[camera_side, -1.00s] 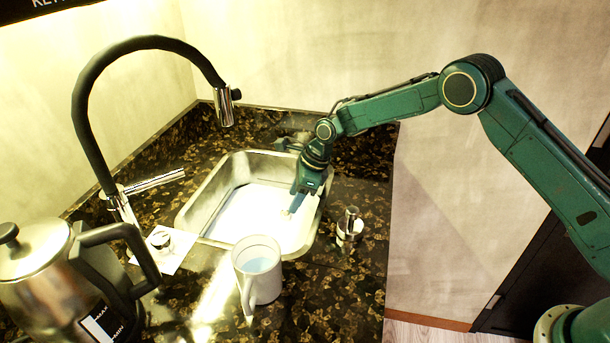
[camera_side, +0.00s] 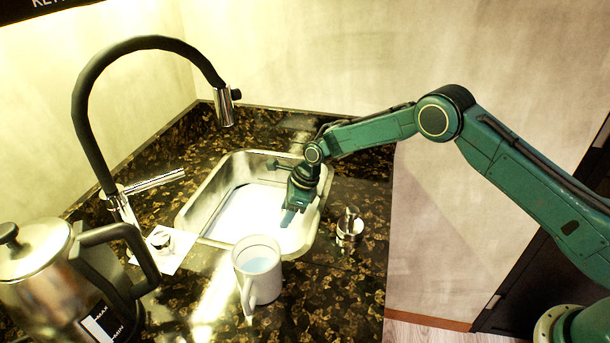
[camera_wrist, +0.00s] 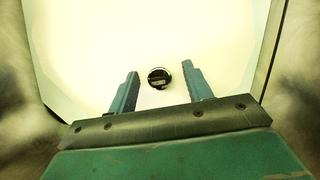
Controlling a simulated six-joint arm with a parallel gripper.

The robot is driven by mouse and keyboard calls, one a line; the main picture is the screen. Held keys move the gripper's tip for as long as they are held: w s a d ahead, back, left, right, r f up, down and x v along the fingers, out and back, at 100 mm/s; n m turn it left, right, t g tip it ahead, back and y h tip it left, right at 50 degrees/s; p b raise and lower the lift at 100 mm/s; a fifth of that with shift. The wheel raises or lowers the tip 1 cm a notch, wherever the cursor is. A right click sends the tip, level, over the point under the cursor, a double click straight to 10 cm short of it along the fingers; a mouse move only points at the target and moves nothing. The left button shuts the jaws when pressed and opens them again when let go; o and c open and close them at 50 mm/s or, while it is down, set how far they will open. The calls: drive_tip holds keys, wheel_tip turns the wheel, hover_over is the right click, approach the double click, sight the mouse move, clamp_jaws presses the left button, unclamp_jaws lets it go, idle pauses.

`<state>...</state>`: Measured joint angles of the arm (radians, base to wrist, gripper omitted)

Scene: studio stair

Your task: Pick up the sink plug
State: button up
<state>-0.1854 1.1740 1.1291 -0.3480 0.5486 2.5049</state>
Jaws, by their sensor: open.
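In the wrist view, a small round dark piece with a shiny metal rim (camera_wrist: 159,78), which looks like the sink plug, sits on the bright sink floor (camera_wrist: 90,45). My gripper (camera_wrist: 160,70) is open, with one finger on each side of the piece and a gap to both. Neither finger appears to touch it. How far it lies below the fingertips is hard to tell. In the side view my gripper (camera_side: 290,217) points down inside the steel sink (camera_side: 205,205). The plug cannot be made out there, against the glare and behind the gripper.
A white mug (camera_side: 258,270) stands at the sink's front edge. A metal dispenser (camera_side: 349,230) is right of the sink. A small silver piece (camera_side: 161,241) lies on a white square (camera_side: 178,258) at left. A tap (camera_side: 80,120) and a kettle (camera_side: 35,262) stand left.

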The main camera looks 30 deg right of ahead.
drive_tip(key=shift+w+a+f, duration=0.1)
drive_tip(key=shift+a+f, duration=0.05)
drive_tip(key=shift+f, duration=0.15)
drive_tip(key=c, duration=1.1)
